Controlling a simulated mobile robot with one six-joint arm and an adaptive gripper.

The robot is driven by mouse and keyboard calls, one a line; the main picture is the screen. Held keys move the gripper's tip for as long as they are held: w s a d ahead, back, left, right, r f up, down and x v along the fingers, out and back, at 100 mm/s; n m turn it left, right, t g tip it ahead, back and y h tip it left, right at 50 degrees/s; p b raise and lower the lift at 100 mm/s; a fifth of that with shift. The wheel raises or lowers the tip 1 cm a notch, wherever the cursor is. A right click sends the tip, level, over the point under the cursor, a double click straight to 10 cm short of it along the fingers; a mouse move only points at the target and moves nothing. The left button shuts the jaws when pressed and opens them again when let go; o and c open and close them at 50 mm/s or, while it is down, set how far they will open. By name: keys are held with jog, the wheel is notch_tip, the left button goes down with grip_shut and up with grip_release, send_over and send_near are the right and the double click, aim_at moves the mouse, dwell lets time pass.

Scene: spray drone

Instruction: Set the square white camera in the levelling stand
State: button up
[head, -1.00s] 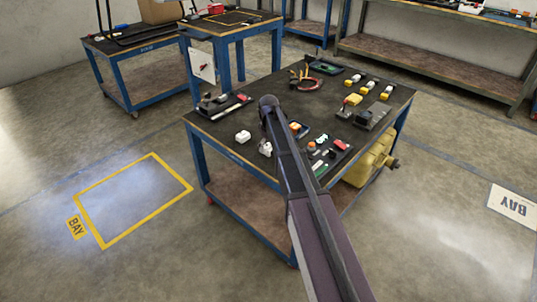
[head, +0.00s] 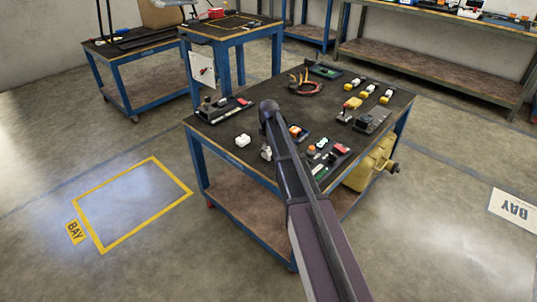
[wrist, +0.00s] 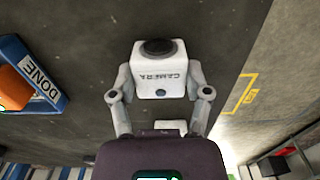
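The square white camera (wrist: 160,75), with a dark round lens on top and the word CAMERA on its side, is between the fingers of my gripper (wrist: 160,88) in the wrist view. The fingers press on its left and right sides. I cannot tell whether it is clear of the table. In the head view my arm hides most of the gripper; a bit of white shows beside the arm. I cannot identify the levelling stand for sure; a black tray with an upright part (head: 207,113) sits at the table's left corner.
A blue tray marked DONE (wrist: 45,85) is left in the wrist view.

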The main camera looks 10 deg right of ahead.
jog(key=shift+c, duration=1.2)
jog(key=shift+r, duration=0.15)
notch_tip(320, 180, up, 3)
jog(key=p, duration=0.3)
jog(key=shift+f, duration=0.2)
jog(key=s+r+p, duration=0.2)
jog(key=s, duration=1.4)
